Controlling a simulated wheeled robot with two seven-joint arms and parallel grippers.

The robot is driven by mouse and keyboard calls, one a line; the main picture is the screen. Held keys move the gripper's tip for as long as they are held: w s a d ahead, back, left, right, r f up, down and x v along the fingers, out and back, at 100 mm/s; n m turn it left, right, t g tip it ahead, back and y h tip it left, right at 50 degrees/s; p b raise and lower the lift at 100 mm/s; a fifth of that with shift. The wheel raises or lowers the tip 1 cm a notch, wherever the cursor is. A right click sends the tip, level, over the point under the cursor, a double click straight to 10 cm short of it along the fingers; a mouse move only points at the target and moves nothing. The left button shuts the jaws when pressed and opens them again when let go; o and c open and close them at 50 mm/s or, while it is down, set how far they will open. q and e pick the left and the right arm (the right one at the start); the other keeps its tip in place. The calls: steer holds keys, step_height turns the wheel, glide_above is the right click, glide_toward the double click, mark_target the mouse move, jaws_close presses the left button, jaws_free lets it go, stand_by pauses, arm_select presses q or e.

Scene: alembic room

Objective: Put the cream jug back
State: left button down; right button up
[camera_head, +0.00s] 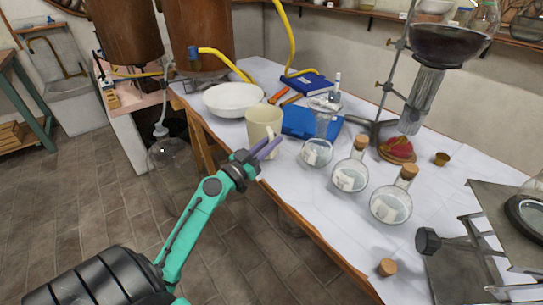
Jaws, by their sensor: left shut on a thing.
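The cream jug (262,124) is upright near the left front edge of the white-topped table, beside a white bowl. My left gripper (272,147), with purple fingers on a green arm, is at the jug's near right side and is shut on it. The fingertips partly cover the jug's lower side, so I cannot tell whether its base touches the table. My right gripper is not in view.
The white bowl (234,100) is left of the jug. A blue book (311,122) and several glass flasks (350,177) stand to the right. A metal stand (377,131) is further back. The tiled floor (100,210) at left is mostly clear.

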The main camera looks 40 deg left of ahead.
arm_select(q)
step_height(320, 180, down, 2)
steer(key=shift+f, duration=0.1)
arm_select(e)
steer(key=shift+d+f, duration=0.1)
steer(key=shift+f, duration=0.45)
arm_select(q)
steer(key=shift+f+b, duration=0.15)
steer(key=shift+b, duration=0.15)
steer(key=c, duration=0.8)
jaws_free()
steer(key=shift+c, duration=0.2)
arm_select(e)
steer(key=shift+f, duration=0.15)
